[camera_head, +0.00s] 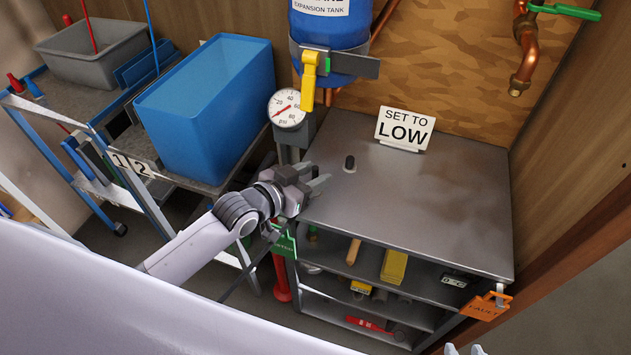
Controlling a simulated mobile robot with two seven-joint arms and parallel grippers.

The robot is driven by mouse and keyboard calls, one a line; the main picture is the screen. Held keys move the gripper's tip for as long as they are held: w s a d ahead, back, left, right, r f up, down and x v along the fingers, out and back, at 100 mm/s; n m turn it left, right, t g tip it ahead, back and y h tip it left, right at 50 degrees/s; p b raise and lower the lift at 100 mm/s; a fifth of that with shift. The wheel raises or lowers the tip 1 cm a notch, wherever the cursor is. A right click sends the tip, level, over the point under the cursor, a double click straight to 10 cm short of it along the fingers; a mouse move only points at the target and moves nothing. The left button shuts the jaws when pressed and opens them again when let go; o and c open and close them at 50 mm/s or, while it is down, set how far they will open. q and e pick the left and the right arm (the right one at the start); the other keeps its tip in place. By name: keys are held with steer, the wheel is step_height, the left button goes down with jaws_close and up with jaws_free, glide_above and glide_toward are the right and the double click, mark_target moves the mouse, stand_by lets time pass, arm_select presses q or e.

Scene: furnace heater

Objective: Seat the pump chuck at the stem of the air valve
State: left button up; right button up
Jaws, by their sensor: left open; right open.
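A yellow fitting (309,78), which looks like the pump chuck, is upright against the bracket below the blue expansion tank (330,35). I cannot make out the air valve's stem, nor tell whether the fitting is on it. The gauge (287,108) stands left of the fitting, with a red upright cylinder (281,278) lower down. My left gripper (318,180) is open and empty, at the left edge of the metal cabinet top, below and apart from the yellow fitting. My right gripper (464,349) shows only its fingertips at the bottom edge; it is open.
A blue bin (205,110) is on the left cart. Copper pipes (526,55) hang at upper right. The cabinet top's right side is clear.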

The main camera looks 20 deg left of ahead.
arm_select(q)
steer(key=shift+w+d+f, duration=0.2)
steer(key=shift+w+d, duration=0.05)
steer(key=shift+w, duration=0.3)
steer(key=shift+c, duration=0.2)
jaws_close()
steer(key=shift+r, duration=0.1)
